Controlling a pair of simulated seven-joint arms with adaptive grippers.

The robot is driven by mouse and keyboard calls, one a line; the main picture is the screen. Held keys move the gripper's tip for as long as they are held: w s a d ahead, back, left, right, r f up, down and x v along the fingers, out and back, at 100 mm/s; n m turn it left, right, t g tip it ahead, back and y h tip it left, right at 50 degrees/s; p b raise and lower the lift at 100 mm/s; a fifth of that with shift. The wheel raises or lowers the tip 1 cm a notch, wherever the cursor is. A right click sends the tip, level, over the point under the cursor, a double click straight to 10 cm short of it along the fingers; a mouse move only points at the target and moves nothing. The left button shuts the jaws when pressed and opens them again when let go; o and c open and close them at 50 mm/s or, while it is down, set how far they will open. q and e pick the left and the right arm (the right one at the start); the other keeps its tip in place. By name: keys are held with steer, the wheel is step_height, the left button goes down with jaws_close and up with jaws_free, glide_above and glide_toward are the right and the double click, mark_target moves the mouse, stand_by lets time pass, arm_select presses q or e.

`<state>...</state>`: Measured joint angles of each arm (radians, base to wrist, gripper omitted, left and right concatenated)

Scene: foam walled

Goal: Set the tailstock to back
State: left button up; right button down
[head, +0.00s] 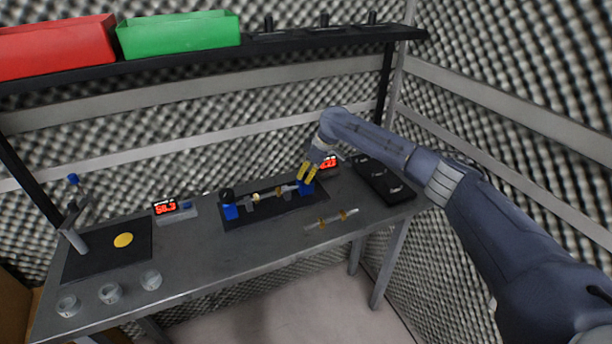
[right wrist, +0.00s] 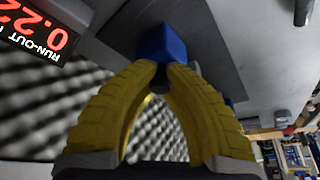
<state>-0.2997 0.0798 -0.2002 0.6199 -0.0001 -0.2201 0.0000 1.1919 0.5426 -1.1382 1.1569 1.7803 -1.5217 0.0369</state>
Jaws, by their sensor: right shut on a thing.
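The tailstock is a blue block (head: 306,188) at the right end of a dark bench fixture (head: 270,216). A shaft (head: 270,194) with brass-coloured collars lies along the fixture, between the tailstock and the blue headstock (head: 230,210) on the left. My right gripper (head: 308,172) comes down on the tailstock from above, its yellow fingers shut. In the right wrist view, the fingertips (right wrist: 160,72) close around a small dark part at the blue tailstock (right wrist: 160,42). The fingers hide much of that part. My left gripper is not in view.
A red display (head: 328,162) stands just behind my right gripper, and another (head: 166,207) stands left of the fixture. A second collared shaft (head: 332,219) lies in front. A dark rack (head: 384,182) is at right. A shelf hangs above.

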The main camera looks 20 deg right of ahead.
steer(key=shift+w+d+r, duration=0.1)
steer(key=shift+w+d, duration=0.05)
steer(key=shift+d, duration=0.6)
steer(key=shift+w+d, duration=0.1)
steer(key=shift+d, duration=0.65)
steer(key=c, duration=1.3)
jaws_free()
steer(key=shift+o, duration=0.2)
steer(key=v, duration=1.2)
steer(key=shift+s, duration=0.1)
